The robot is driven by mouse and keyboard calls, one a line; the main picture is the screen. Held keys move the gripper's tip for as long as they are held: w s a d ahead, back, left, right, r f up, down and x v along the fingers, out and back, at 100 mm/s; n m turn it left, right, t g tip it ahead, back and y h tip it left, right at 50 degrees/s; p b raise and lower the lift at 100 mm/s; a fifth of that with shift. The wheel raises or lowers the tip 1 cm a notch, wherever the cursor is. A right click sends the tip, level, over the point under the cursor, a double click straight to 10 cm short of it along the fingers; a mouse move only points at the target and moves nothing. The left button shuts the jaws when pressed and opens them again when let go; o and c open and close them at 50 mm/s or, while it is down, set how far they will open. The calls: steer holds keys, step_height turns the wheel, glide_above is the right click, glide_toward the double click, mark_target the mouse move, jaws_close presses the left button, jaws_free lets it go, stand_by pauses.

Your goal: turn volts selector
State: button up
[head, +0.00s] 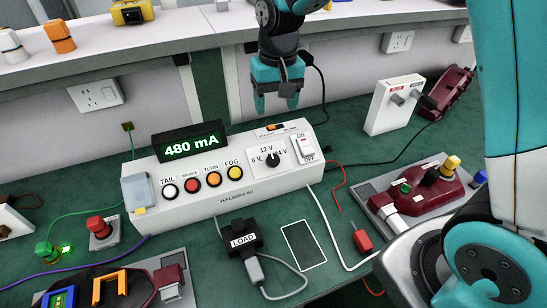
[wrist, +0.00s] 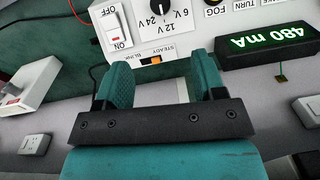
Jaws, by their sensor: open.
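The volts selector (head: 272,159) is a black round knob on the white sloped panel of the test box (head: 225,199). Its printed marks read 6 V at left, 12 V at the top and 24 V at right. I cannot clearly tell which mark it points to. In the wrist view the knob (wrist: 168,3) is cut by the top edge, upside down. My gripper (head: 277,102) is open and empty, fingers pointing down, above and behind the box. In the wrist view my two teal fingers (wrist: 160,78) stand apart, apart from the knob.
The ON/OFF rocker (head: 306,149) is right of the knob; several round buttons (head: 213,180) are left. A steady/blink slider (wrist: 152,60) sits on the box top. The display (head: 190,146) reads 480 mA. A white two-post block (head: 392,105) stands at right.

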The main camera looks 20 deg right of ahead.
mark_target(272, 159)
steer(key=f, duration=0.5)
steer(key=f+p, duration=0.1)
steer(key=f, duration=1)
steer(key=shift+a+f+p, duration=0.35)
steer(key=c, duration=0.9)
steer(key=shift+n, duration=0.3)
steer(key=n+h, duration=0.1)
steer(key=n, duration=0.1)
steer(key=n+h, duration=0.2)
steer(key=shift+a+n+t, duration=0.2)
steer(key=shift+n+t, duration=0.1)
steer(key=shift+n, duration=0.1)
steer(key=n+h, duration=0.1)
steer(key=n, duration=0.1)
steer(key=n+t+h, duration=0.1)
steer(key=n, duration=0.2)
steer(key=shift+s+t, duration=0.1)
steer(key=shift+t, duration=0.2)
steer(key=o, duration=0.9)
